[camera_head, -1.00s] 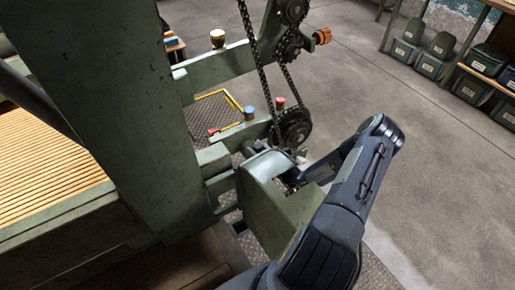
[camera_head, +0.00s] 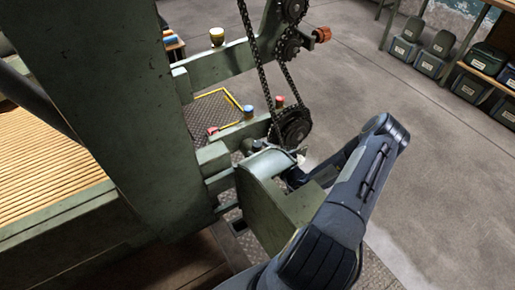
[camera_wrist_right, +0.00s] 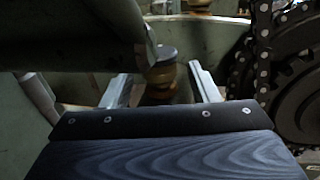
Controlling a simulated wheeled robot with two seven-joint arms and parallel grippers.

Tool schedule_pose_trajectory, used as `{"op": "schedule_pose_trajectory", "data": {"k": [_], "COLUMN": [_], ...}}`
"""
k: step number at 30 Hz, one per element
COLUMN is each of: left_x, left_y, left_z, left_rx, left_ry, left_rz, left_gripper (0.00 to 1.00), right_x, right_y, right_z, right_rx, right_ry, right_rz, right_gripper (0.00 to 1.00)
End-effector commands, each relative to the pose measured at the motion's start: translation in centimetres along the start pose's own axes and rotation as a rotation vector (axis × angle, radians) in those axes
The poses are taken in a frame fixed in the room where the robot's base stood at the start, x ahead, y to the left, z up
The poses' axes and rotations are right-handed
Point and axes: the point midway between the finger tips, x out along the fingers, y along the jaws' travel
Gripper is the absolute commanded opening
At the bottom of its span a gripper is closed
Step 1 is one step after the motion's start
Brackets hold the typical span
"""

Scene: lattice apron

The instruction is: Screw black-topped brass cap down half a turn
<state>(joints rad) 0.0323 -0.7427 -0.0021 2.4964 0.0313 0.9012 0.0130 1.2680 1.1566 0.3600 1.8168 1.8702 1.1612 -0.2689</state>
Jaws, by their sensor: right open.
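In the right wrist view, the black-topped brass cap (camera_wrist_right: 163,70) stands upright in the middle, partly overlapped by a green rounded edge at its upper left. My right gripper (camera_wrist_right: 160,82) is open, one pale finger on each side of the cap; I cannot tell whether either touches it. In the head view, my right arm reaches in from the bottom right, and the wrist (camera_head: 298,177) shows behind the green housing. Its fingertips and the cap between them are hidden there. My left gripper is not in view.
The green curved housing (camera_head: 269,168) stands close beside my right wrist. A chain and sprocket (camera_head: 293,127) are just behind, and also close on the right in the wrist view (camera_wrist_right: 295,85). A blue-topped fitting (camera_head: 249,112) and an orange knob (camera_head: 322,34) lie beyond. Open floor is at right.

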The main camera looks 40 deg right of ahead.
Motion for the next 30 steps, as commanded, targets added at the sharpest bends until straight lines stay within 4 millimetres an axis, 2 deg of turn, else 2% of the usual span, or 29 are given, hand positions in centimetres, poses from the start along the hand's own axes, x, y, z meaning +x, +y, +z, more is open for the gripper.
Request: {"op": "schedule_pose_trajectory", "data": {"k": [6,10,15,30], "left_x": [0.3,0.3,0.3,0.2], "left_y": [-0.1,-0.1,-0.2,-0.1], "left_z": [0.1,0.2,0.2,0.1], "left_rx": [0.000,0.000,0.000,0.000], "left_ry": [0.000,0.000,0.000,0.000], "left_rz": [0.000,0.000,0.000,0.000], "left_gripper": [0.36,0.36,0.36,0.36], "right_x": [-3.9,-5.3,-5.8,-5.8], "right_y": [-0.1,-0.1,0.0,-0.1], "right_z": [-0.1,0.0,0.0,0.2], "right_rx": [0.000,-0.001,0.000,-0.007], "right_ry": [0.002,0.001,0.000,0.003], "right_rz": [-0.003,-0.002,-0.001,0.002], "right_gripper": [0.55,0.55,0.55,0.55]}}
